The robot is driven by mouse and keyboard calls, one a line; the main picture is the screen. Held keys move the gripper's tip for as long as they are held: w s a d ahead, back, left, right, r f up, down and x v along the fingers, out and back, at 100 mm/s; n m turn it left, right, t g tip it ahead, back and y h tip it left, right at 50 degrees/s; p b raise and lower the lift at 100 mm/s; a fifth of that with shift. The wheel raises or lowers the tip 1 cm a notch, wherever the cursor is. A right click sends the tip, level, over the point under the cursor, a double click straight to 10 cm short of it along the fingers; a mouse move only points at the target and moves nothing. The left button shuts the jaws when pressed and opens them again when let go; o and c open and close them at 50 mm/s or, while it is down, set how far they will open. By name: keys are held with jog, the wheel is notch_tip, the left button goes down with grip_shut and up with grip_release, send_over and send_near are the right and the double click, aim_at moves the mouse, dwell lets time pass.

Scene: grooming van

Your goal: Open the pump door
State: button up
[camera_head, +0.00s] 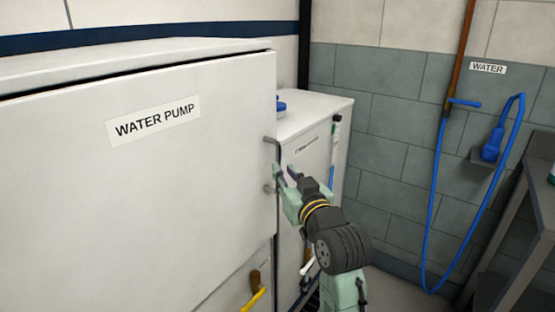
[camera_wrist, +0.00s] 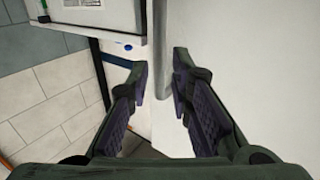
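The pump door (camera_head: 190,180) is a large white panel labelled "WATER PUMP" on the left of the head view. It looks shut, with a dark seam along its top edge. Its grey bar handle (camera_head: 275,146) stands upright near the door's right edge. My gripper (camera_head: 285,171) is at the lower part of the handle, fingers pointing at it. In the wrist view my gripper (camera_wrist: 160,68) is open, and the handle (camera_wrist: 163,45) shows between and beyond the fingertips. I cannot tell whether either finger touches it.
Another white cabinet (camera_head: 318,120) stands behind my gripper to the right. A yellow-handled lever (camera_head: 254,298) is below the door. A blue hose (camera_head: 432,200) hangs on the grey tiled wall, and a dark bench (camera_head: 520,220) stands at the right. Some floor shows between.

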jog(key=p+x, duration=0.1)
jog(key=x, duration=0.4)
jog(key=shift+w, duration=0.15)
jog(key=shift+c, duration=0.6)
grip_shut()
